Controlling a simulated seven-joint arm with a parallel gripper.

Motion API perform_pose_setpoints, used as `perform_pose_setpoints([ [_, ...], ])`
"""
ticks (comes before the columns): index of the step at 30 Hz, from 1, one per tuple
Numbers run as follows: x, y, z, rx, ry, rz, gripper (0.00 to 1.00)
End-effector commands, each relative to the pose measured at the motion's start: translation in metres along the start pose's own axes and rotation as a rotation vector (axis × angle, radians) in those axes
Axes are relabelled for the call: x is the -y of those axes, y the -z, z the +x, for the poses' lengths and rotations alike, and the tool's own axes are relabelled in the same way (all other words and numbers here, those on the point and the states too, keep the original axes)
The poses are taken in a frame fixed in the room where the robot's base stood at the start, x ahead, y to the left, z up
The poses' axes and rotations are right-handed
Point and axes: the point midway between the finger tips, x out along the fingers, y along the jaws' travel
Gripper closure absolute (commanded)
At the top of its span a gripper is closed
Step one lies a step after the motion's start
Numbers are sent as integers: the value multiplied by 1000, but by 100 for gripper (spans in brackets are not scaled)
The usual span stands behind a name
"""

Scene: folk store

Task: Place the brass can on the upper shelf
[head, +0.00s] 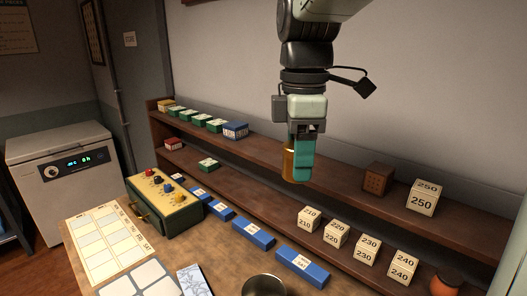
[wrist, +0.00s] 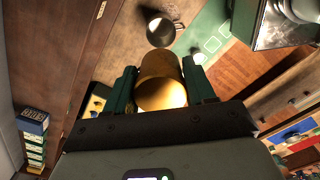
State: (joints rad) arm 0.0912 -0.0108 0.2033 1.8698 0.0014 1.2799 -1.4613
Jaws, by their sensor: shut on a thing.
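The brass can (head: 288,164) is upright in my gripper (head: 299,158), partly hidden behind a teal finger in the head view. In the wrist view the can (wrist: 162,88) sits between both fingers of my gripper (wrist: 161,80), which is shut on it. In the head view the can overlaps the upper shelf (head: 338,181), a long brown board along the wall. I cannot tell how high the can is above the board or whether it is over it.
Green boxes and a blue box (head: 236,130) stand on the upper shelf's left; a brown cube (head: 378,179) and a 250 block (head: 423,198) stand on its right. Numbered blocks (head: 337,234) stand on the lower shelf. The upper shelf's middle looks clear.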

Motion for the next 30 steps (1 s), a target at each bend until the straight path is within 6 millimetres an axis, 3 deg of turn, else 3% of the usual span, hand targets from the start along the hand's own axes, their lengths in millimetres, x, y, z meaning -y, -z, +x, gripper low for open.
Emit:
perform_pose_setpoints([
  [12,-81,-81,1,0,1,6,81],
  [21,-122,-122,1,0,-1,3,81],
  [30,-120,-120,33,0,1,1,81],
])
